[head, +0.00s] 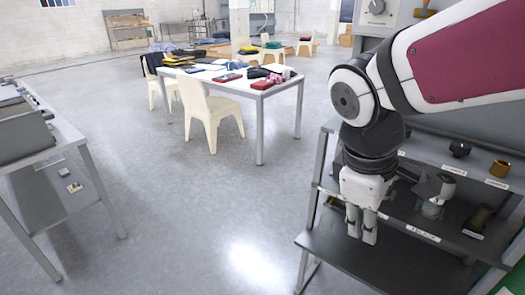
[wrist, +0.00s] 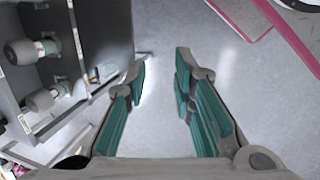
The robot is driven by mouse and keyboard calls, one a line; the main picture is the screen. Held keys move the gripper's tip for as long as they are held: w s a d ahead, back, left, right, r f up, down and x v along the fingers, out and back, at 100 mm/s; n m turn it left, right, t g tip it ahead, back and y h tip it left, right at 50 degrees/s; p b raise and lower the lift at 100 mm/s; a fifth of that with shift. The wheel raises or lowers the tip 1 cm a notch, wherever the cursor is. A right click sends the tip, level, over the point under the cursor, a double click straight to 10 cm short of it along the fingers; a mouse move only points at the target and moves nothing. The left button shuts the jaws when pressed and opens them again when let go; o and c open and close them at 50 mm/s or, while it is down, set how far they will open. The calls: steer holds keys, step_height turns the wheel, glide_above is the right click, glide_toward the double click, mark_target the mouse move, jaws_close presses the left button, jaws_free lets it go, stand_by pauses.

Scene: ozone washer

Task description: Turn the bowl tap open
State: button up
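I cannot pick out the bowl tap for certain in either view. My gripper (head: 361,228) points down at the front left of a dark grey rack in the head view. In the wrist view its two green-padded fingers (wrist: 162,72) stand apart with only floor between them. The gripper is open and empty. A grey fitting with a rounded body (head: 433,205) is on the rack to the right of my gripper. In the wrist view, two pale rounded fittings, an upper one (wrist: 28,50) and a lower one (wrist: 45,99), are on the rack left of the fingers.
The rack's lower shelf (head: 345,254) is below my gripper. Its labelled upper shelf bears a black part (head: 460,148) and a brass cup (head: 499,168). A grey box with a dial (head: 376,6) is behind. A bench (head: 60,150) stands left. Open floor (head: 190,215) lies between.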

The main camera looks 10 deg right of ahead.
steer(key=w+d+f+n+g+h+b, duration=0.2)
steer(key=w+d+f+n+h+b, duration=0.2)
steer(key=w+f+n, duration=0.5)
steer(key=n+t+h+b, duration=0.6)
steer(key=n+h, duration=0.2)
steer(key=n, duration=1.5)
glide_toward(336, 210)
steer(key=b+x, duration=0.2)
steer(key=x, duration=0.9)
steer(key=shift+f, duration=0.1)
jaws_close()
